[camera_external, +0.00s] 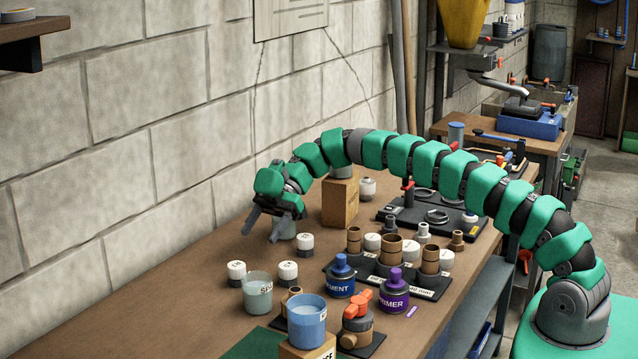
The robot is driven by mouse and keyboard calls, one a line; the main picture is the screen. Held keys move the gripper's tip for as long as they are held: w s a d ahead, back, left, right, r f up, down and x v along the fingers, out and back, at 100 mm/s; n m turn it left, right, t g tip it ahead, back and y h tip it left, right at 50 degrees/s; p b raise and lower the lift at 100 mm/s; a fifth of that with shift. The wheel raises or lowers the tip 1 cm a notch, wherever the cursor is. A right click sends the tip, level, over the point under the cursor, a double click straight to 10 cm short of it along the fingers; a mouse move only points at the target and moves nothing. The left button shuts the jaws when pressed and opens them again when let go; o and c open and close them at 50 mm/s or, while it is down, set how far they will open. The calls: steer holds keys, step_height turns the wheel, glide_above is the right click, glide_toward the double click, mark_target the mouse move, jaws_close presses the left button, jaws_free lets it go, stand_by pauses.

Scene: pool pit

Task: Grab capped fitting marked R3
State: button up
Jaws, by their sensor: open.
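Several small capped fittings with white tops and dark lower parts stand on the wooden bench. One is at the left (237,272), one is to its right (288,273), and one is just right of and below my gripper (305,244). Another white-capped piece (367,188) stands farther back. Their marks are too small to read, so I cannot tell which is R3. My gripper (262,231) is open, fingers pointing down, above the bench near the wall. A grey-green cylinder (287,231) shows partly behind its right finger. I see nothing between the fingers.
A dark rack (428,293) with brown and white fittings stands at centre right. The blue cement bottle (341,277), purple primer bottle (395,291), glass cup (257,295), blue cup (307,320) and red-handled valve (357,325) crowd the front. The left bench is clear.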

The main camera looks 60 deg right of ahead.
glide_toward(231, 275)
steer(key=x, duration=0.4)
steer(key=shift+s+d+f, duration=0.15)
steer(key=shift+f, duration=0.15)
steer(key=shift+r+p+x, duration=0.1)
steer(key=shift+p+x, duration=0.1)
steer(key=shift+x, duration=1.15)
steer(key=shift+r+p+x, duration=0.15)
steer(key=shift+x, duration=1.25)
steer(key=c, duration=1.1)
